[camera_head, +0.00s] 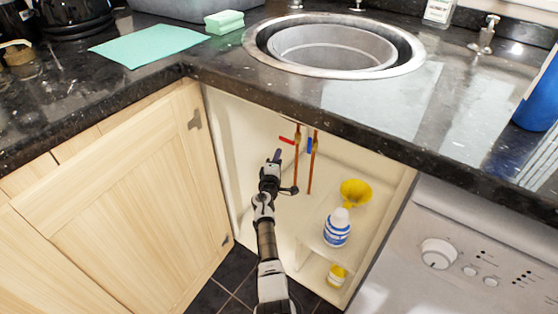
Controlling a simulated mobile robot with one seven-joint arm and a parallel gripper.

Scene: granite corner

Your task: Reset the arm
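My arm (266,240) reaches up from the bottom edge of the head view into the open cupboard under the sink. My gripper (276,156) is at its far end, inside the cupboard opening and just left of the copper pipes in the picture. The fingers are dark, small and seen nearly edge-on, so I cannot tell whether they are open or shut. No held object is visible. I cannot tell how far the gripper is from the pipes.
Two copper pipes (313,165) have a red handle (287,140) and a blue handle (309,145). A striped bottle (337,229), yellow funnel (355,192) and yellow-white container (337,275) are right of my arm. The cupboard door (130,205) stands left, below the dark countertop (240,95).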

